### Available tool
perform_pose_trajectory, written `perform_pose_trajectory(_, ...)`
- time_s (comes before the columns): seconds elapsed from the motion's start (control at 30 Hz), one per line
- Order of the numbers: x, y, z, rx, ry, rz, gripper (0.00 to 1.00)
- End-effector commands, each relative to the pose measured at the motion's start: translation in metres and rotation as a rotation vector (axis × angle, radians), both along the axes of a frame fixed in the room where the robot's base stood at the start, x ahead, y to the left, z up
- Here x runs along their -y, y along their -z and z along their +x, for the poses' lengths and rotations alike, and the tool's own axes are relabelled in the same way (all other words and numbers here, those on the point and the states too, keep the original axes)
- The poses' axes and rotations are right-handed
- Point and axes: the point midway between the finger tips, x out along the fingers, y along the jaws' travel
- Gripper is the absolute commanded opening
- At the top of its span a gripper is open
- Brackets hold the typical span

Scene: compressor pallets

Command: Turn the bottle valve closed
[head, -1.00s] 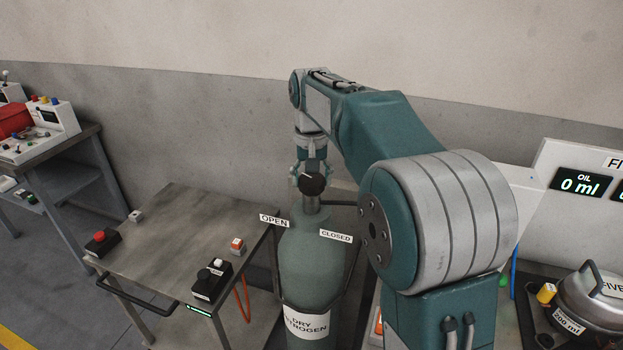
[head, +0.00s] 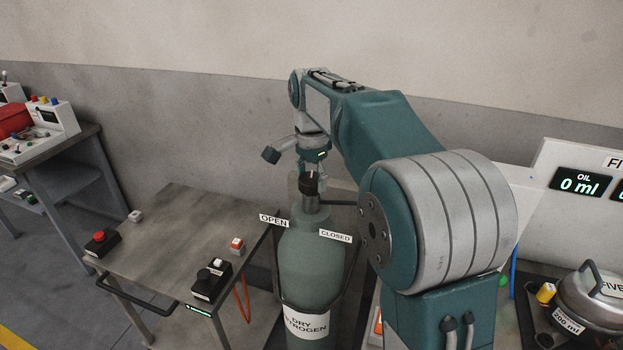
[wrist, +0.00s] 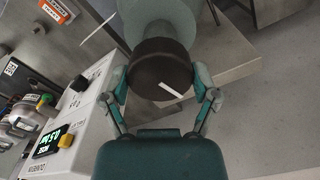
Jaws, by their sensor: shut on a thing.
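The green bottle (head: 310,262) labelled DRY NITROGEN stands upright between an OPEN sign (head: 273,220) on its left and a CLOSED sign (head: 335,236) on its right. My gripper (head: 310,182) points down over the bottle's top and is shut on the dark valve knob (head: 308,187). In the wrist view, the knob (wrist: 160,66) is a black disc with a white pointer line, which runs toward the lower right. The fingers of my gripper (wrist: 162,84) touch it on both sides. A thin white plate (wrist: 97,33) lies to its upper left.
A grey table (head: 185,235) with button boxes stands left of the bottle. A panel with an OIL 0 ml display (head: 581,184) and a metal pot (head: 598,295) are at the right. A grey wall is behind. Another bench (head: 60,150) is at far left.

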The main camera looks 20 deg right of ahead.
Motion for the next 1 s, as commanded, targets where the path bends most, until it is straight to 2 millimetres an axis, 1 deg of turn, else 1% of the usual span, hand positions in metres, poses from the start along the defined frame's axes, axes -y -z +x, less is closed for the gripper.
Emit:
perform_pose_trajectory(0.03,-0.0011,0.0034,-0.0003,-0.008,0.035,0.002,0.30)
perform_pose_trajectory(0.2,-0.0011,0.0034,-0.0002,-0.008,0.144,0.002,0.30)
perform_pose_trajectory(0.4,-0.0011,0.0033,-0.0002,-0.007,0.227,0.001,0.30)
perform_pose_trajectory(0.6,-0.0012,0.0032,-0.0001,-0.006,0.266,0.001,0.30)
perform_pose_trajectory(1.0,-0.0010,0.0029,0.0001,-0.005,0.273,0.002,0.30)
